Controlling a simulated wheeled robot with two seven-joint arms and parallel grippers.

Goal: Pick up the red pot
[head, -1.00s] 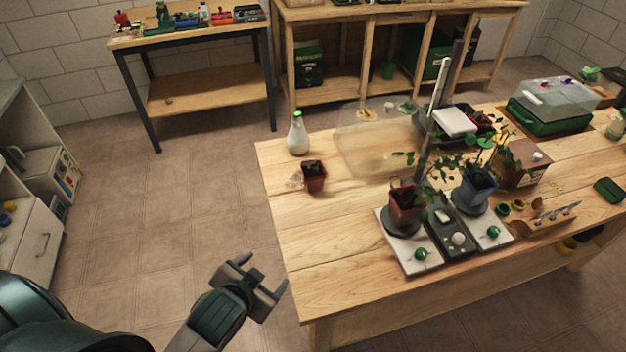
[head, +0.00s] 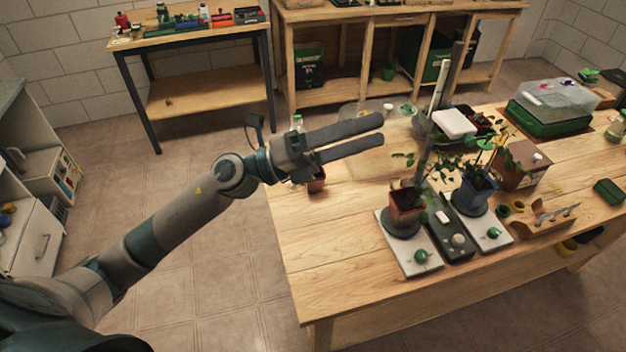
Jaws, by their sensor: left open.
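A small red pot (head: 317,185) stands near the left edge of the wooden table, mostly hidden behind my left gripper. A second reddish pot (head: 406,213) with a leafy plant stands on a dark saucer on a white-topped stand. A blue pot (head: 474,195) with a plant stands to its right. My left gripper (head: 380,130) is open and empty, its fingers pointing right, in front of the small red pot in the picture and apparently above the table. I cannot judge its height exactly. My right gripper is not in view.
A bottle (head: 297,122) stands partly hidden behind my left gripper. A brown box (head: 522,165) and a green tray with a clear lid (head: 550,118) are to the right. The table's front left part is clear.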

